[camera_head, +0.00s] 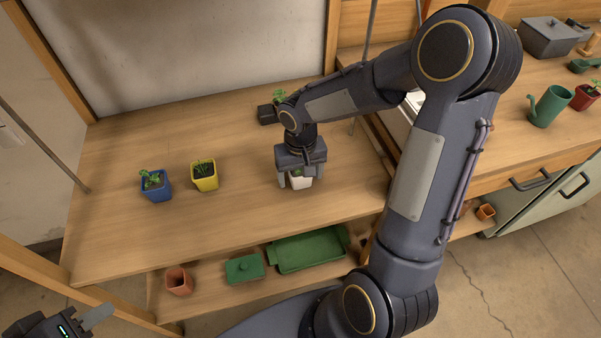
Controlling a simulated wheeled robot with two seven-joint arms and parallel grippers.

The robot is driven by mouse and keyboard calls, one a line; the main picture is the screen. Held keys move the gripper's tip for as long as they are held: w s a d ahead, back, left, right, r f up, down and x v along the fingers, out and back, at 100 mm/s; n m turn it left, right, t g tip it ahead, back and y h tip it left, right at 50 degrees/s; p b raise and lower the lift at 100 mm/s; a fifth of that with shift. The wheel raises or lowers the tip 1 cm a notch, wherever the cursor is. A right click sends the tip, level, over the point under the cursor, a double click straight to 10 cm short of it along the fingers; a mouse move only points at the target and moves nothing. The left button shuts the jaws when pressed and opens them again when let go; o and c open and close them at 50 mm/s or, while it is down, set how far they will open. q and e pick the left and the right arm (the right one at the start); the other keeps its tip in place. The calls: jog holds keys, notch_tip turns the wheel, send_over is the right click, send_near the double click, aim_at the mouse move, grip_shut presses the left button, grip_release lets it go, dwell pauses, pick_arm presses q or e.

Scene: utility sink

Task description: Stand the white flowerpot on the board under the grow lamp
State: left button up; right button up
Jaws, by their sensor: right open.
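The white flowerpot (299,183) with a green plant stands upright on the wooden bench (230,220), left of the sink area. My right gripper (297,180) points down over it, open, with its fingers either side of the pot. The gripper hides much of the pot, and I cannot tell whether the fingers touch it. My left gripper (98,316) is partly in view at the lower left corner, away from the bench top; its opening cannot be made out. I cannot make out the grow lamp or the board under it; my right arm covers part of the scene.
A blue pot (156,190) and a yellow pot (205,179) with plants stand to the left. The lower shelf holds a terracotta pot (178,282) and a green tray (305,252). A green watering can (549,107) is at right.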

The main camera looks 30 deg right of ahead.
aim_at(301, 171)
jog(key=shift+r, duration=0.35)
notch_tip(301, 171, up, 11)
jog(key=p, duration=0.1)
jog(key=s+a+r+t+y, duration=0.2)
jog(key=s, duration=0.6)
jog(key=s+a+r+n+t+y, duration=0.1)
jog(key=s+a+t, duration=0.1)
jog(key=s, duration=0.7)
jog(key=shift+r+t+y, duration=0.35)
jog(key=shift+t+y, duration=0.05)
jog(key=shift+t, duration=0.4)
notch_tip(301, 171, up, 2)
jog(key=shift+r+p, duration=0.1)
jog(key=shift+p, duration=1.15)
